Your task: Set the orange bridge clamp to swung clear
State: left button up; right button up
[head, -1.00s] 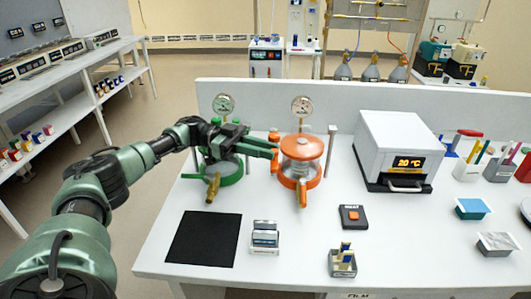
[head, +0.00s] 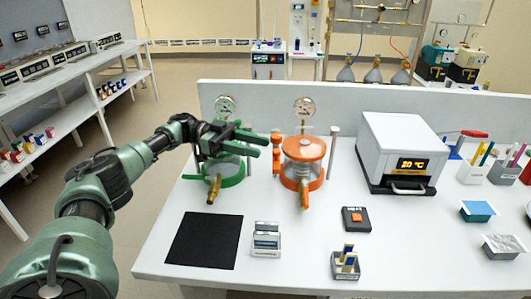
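The orange vessel (head: 303,185) stands on the white bench, with a round orange top (head: 304,148) and a brass-coloured valve at its front. Orange parts (head: 276,140) stand at its left side; which of them is the bridge clamp, and its exact position, is too small to tell. My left gripper (head: 256,145) is over the green vessel (head: 226,180), left of the orange one. Its two green fingers are apart with nothing visible between them, pointing right toward the orange parts. It partly hides the green vessel's top. My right gripper is not in view.
Pressure gauges (head: 304,107) rise behind the vessels, before a low white back panel. A white oven (head: 397,150) reading 20 °C stands right. A black mat (head: 205,240), small holders (head: 266,240) and a HEAT button box (head: 356,219) lie in front.

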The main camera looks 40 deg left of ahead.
pick_arm(q)
jog(key=a, duration=0.2)
jog(key=a+b, duration=0.1)
jog(key=a, duration=0.1)
jog(key=shift+s, duration=0.4)
